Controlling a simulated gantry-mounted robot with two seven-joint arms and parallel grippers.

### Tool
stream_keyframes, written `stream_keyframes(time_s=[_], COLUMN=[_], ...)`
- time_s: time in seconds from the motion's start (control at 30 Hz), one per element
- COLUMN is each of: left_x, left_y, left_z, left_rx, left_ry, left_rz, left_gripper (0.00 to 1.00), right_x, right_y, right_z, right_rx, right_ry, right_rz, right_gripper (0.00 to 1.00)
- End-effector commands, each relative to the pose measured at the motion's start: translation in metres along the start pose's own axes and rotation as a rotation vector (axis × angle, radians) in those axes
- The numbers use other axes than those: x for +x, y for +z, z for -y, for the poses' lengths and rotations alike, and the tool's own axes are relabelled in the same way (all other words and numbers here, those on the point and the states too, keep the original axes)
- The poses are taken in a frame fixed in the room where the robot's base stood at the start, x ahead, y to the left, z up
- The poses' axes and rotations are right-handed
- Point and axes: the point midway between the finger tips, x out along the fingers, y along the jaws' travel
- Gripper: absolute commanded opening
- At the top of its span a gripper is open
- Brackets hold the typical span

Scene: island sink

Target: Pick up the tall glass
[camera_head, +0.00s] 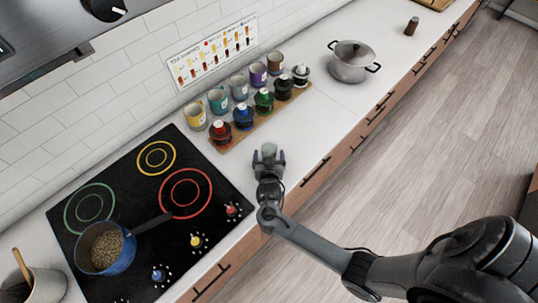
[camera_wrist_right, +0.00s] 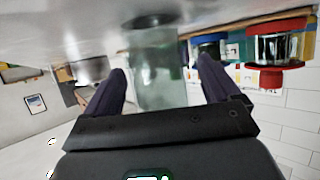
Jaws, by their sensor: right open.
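The tall glass (camera_head: 268,150) is clear and greenish. It stands on the white counter, right of the cooktop and in front of the wooden rack, and its lower part is hidden by my gripper in the head view. In the right wrist view, which is upside down, the glass (camera_wrist_right: 157,68) shows between the two dark fingers. My right gripper (camera_head: 269,160) is open, with a finger on either side of the glass. A gap shows between the glass and the fingers in the wrist view. My left gripper is not in view.
A wooden rack (camera_head: 225,147) with several coloured jars stands behind the glass, mugs (camera_head: 196,116) behind it. A black cooktop (camera_head: 135,190) at left holds a blue saucepan (camera_head: 108,249). A steel pot (camera_head: 350,64) stands farther right. The counter right of the glass is clear.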

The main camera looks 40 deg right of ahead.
Motion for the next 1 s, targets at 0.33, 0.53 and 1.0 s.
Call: stream_keyframes(time_s=[0.33,0.53,1.0], left_x=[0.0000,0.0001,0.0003], left_y=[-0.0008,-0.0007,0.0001], left_z=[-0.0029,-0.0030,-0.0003], left_rx=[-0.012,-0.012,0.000], left_ry=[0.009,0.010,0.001], left_rz=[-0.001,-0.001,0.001], left_gripper=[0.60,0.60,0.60], right_x=[0.0010,0.0009,0.0006], right_y=[-0.0001,-0.0001,-0.0012], right_z=[-0.0001,-0.0001,0.0001], right_rx=[0.000,0.000,0.001], right_ry=[0.000,0.000,0.000], right_rz=[0.000,0.000,-0.001], right_gripper=[0.73,0.42,0.27])
